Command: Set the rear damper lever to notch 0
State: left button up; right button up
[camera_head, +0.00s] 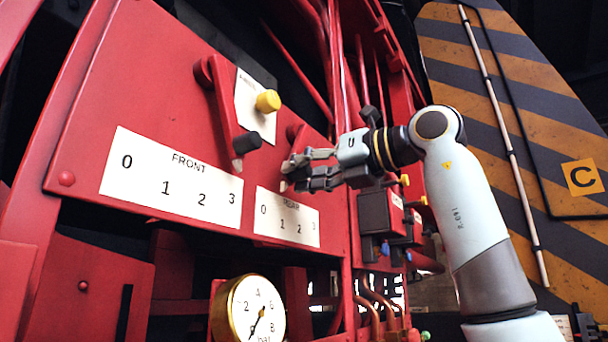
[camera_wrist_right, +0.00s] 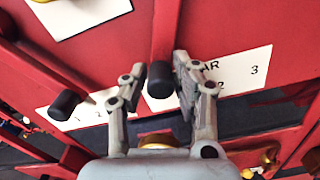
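The rear damper lever is red and hangs down from its pivot (camera_head: 294,131) above the REAR scale plate (camera_head: 287,222), which is marked 0 to 3. My right gripper (camera_head: 288,172) hides much of it in the head view. Its pale tip seems to point near 1, but the exact notch is unclear. In the right wrist view, the lever's black knob (camera_wrist_right: 161,83) lies between the two open fingers of my right gripper (camera_wrist_right: 160,80). The right finger is close to the knob; a gap shows on the left. Contact cannot be told. My left gripper is out of view.
The front lever (camera_head: 225,105), with a black knob, points near 3 on the FRONT plate (camera_head: 170,180), left of the rear lever. A yellow knob (camera_head: 267,101) sticks out above. A brass pressure gauge (camera_head: 248,310) is below. Valve boxes (camera_head: 381,213) stand right of the plate.

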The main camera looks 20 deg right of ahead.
jog(key=o, duration=0.4)
jog(key=shift+s+a+r, duration=0.15)
jog(key=shift+a, duration=0.05)
jog(key=shift+c, duration=0.2)
jog(key=shift+d, duration=0.1)
jog(key=shift+d, duration=0.1)
jog(key=shift+s+d, duration=0.1)
jog(key=shift+d, duration=0.1)
jog(key=v, duration=1.1)
jog(key=shift+s, duration=0.25)
